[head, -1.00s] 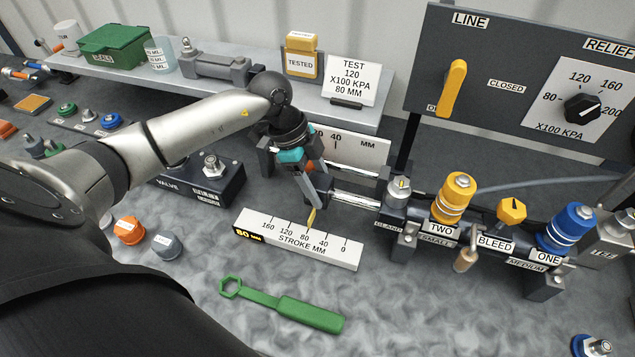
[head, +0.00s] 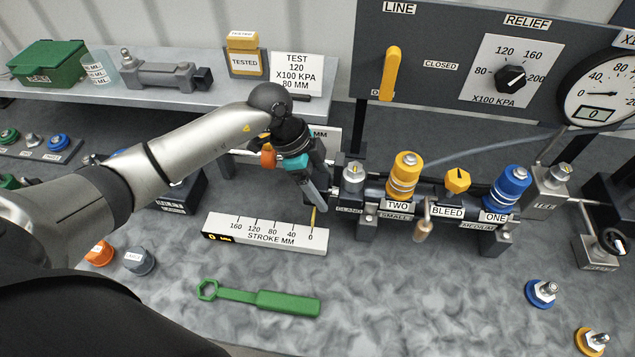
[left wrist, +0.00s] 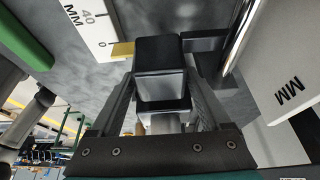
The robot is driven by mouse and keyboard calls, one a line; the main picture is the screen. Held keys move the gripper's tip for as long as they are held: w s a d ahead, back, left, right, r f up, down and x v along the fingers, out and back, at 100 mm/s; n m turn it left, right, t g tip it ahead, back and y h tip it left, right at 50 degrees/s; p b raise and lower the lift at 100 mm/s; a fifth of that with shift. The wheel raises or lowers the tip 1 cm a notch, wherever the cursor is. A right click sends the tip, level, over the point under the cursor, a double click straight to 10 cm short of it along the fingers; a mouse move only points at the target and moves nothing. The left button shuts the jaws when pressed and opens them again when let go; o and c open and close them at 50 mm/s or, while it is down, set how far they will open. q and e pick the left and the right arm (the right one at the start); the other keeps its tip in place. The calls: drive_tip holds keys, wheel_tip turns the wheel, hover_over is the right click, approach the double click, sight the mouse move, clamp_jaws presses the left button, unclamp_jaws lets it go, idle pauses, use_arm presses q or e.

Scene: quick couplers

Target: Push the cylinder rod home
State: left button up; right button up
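My left gripper (head: 316,190) is at the left end of the cylinder, close to the gland block (head: 353,178), at the rod's outer end. No bare rod shows between them. A yellow pointer (head: 313,217) hangs by the gripper at the 0 mark of the white stroke scale (head: 265,232); the scale's small readout looks like 0. In the left wrist view the pointer (left wrist: 122,50) is beside 0, next to a dark block (left wrist: 160,55) between the finger links. I cannot tell whether the fingers are closed on this block. My right gripper is not in view.
A green wrench (head: 262,298) lies in front of the scale. Yellow coupler TWO (head: 404,175), the bleed knob (head: 457,181) and blue coupler ONE (head: 507,190) stand right of the gland. The line panel (head: 440,60) rises behind.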

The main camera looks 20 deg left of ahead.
use_arm(q)
drive_tip(key=shift+o, duration=0.7)
drive_tip(key=shift+a, duration=0.25)
drive_tip(key=shift+a+r, duration=0.1)
drive_tip(key=shift+r, duration=0.1)
drive_tip(key=p+v, duration=0.1)
drive_tip(key=v, duration=1.3)
drive_tip(key=shift+r, duration=0.4)
drive_tip(key=shift+s+a, duration=0.1)
drive_tip(key=shift+a, duration=0.05)
